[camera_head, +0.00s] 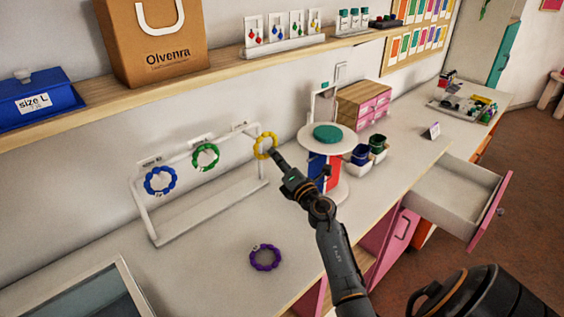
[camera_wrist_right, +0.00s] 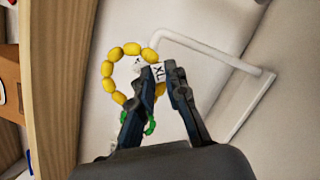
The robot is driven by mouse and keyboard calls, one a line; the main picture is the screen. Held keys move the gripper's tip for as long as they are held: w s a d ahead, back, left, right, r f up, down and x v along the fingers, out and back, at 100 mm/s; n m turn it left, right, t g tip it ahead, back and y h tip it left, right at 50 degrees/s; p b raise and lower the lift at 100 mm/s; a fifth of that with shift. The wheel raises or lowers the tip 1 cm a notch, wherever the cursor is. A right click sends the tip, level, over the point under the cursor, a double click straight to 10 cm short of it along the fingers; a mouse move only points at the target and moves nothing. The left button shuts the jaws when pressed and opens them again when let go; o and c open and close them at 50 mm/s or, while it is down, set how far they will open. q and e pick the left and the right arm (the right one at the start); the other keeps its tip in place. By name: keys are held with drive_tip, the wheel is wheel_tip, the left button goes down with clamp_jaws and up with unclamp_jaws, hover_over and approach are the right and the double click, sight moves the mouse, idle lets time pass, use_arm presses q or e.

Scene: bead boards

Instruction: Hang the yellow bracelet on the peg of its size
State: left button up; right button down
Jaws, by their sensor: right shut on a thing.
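The yellow bracelet (camera_head: 259,139) is at the right end of a white rack (camera_head: 146,212), close to its top bar. My right gripper (camera_head: 275,153) is shut on it. In the wrist view, the yellow beads (camera_wrist_right: 108,69) form a ring left of the fingertips (camera_wrist_right: 159,72), with a white tag marked XL (camera_wrist_right: 158,71) between the tips. I cannot tell whether the ring is around a peg. A blue bracelet (camera_head: 148,183) and a green bracelet (camera_head: 196,160) hang on the rack to the left. My left gripper is not in view.
A purple bracelet (camera_head: 265,268) lies on the counter in front of the rack. A round white stand (camera_head: 343,146) with a teal top is right of my gripper. A wooden shelf (camera_head: 220,62) runs above the rack. A drawer (camera_head: 455,195) stands open at right.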

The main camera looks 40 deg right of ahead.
drive_tip(key=w+f+b, duration=0.1)
drive_tip(key=w+b, duration=0.3)
drive_tip(key=w, duration=0.4)
drive_tip(key=shift+a+f, duration=0.25)
drive_tip(key=shift+a, duration=0.1)
drive_tip(key=shift+w+b, duration=0.1)
drive_tip(key=shift+b, duration=0.2)
idle(0.6)
drive_tip(key=c, duration=1.3)
unclamp_jaws()
drive_tip(key=shift+o, duration=0.2)
